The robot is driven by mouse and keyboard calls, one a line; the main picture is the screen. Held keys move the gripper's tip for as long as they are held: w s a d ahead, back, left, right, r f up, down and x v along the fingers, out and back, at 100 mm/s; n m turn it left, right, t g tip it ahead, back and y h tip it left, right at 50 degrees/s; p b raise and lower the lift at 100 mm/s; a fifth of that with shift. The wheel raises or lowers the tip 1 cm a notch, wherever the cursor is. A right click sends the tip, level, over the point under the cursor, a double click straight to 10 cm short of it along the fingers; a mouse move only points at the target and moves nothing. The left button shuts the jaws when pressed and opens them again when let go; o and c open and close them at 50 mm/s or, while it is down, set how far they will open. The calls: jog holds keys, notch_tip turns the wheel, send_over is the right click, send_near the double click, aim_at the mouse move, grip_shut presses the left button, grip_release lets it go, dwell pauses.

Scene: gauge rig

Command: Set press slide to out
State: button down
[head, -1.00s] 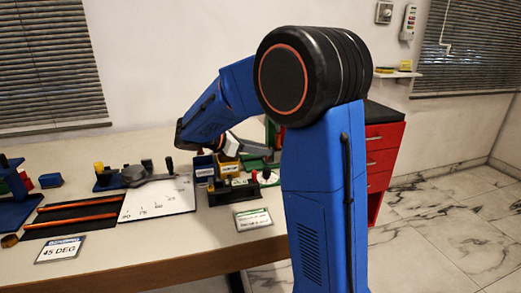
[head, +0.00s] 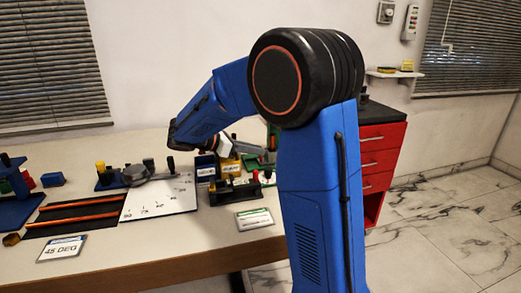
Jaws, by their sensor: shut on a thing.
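My gripper (head: 236,152) is small and partly hidden at the end of my blue arm, over the cluster of small fixtures on the right of the bench. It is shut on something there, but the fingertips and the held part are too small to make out. A green fixture (head: 271,137) with a grey sloping part stands right beside the gripper, partly behind my arm. I cannot tell for sure which part is the press slide, or its position.
A black fixture (head: 229,194) with upright knobs stands in front of the gripper, near yellow and blue blocks. A white angle plate (head: 160,199) with a dark-handled lever lies left. A "45 DEG" card (head: 62,249) and another card (head: 254,219) lie near the front edge.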

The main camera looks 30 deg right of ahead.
jog(key=shift+w+a, duration=0.15)
jog(key=shift+a, duration=0.35)
jog(key=shift+w+a, duration=0.15)
jog(key=shift+a, duration=0.35)
jog(key=c, duration=1.8)
grip_release()
jog(key=shift+o, duration=0.2)
jog(key=v, duration=1.7)
jog(key=shift+a, duration=0.2)
jog(key=shift+r, duration=0.1)
